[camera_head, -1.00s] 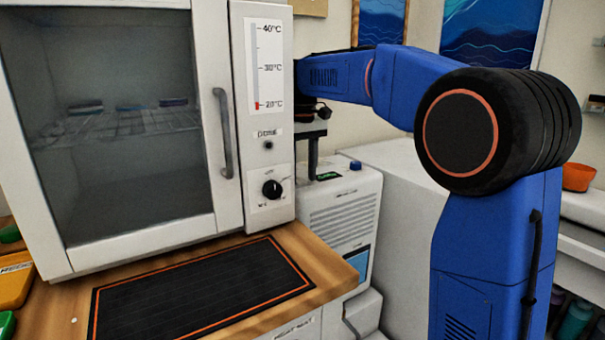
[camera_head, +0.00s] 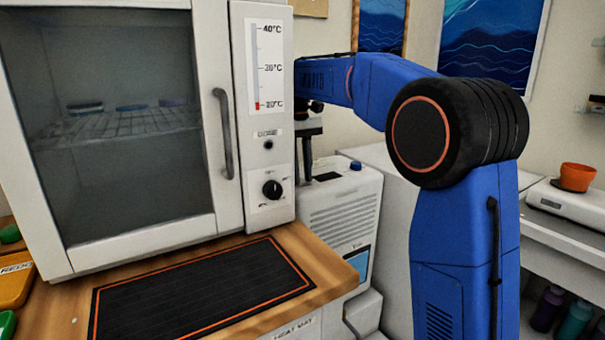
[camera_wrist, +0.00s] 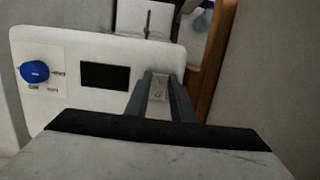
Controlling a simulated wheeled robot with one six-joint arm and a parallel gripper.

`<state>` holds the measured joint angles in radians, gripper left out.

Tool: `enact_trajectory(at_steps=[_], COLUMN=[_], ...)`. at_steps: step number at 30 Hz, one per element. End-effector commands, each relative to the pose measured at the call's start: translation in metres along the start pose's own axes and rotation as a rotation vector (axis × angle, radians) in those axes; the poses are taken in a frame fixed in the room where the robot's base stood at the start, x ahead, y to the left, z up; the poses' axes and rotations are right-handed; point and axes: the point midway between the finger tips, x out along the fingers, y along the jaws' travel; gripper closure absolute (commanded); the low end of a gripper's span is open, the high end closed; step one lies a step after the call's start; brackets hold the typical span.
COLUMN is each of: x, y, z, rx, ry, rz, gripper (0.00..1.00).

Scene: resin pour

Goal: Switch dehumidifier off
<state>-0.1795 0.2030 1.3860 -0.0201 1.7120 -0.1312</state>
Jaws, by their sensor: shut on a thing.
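The dehumidifier (camera_head: 335,215) is the white unit in the gap to the right of the cabinet. On its top are a blue knob (camera_head: 355,165) and a dark display (camera_head: 327,177). In the wrist view the blue knob (camera_wrist: 35,72) sits on a labelled plate at the left, and the display (camera_wrist: 105,76) is black. My gripper (camera_wrist: 161,90) points down over the top, on the far side of the display from the knob and apart from the knob. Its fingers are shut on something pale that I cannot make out. In the head view the cabinet partly hides my gripper (camera_head: 308,160).
The white cabinet (camera_head: 232,130) with a glass door stands close to the left of my gripper. A black heat mat (camera_head: 200,300) lies on the wooden bench in front. A white box-like surface (camera_head: 400,200) stands to the right, partly behind my arm.

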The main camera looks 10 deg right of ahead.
Motion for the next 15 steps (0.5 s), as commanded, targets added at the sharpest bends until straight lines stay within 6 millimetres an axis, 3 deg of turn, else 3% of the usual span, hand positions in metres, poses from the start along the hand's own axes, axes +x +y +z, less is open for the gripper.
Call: enact_trajectory(at_steps=[15], x=[-0.0018], y=[0.0003], z=[-0.0035], rx=[0.001], ry=[-0.099], rz=[0.001], gripper=[1.0])
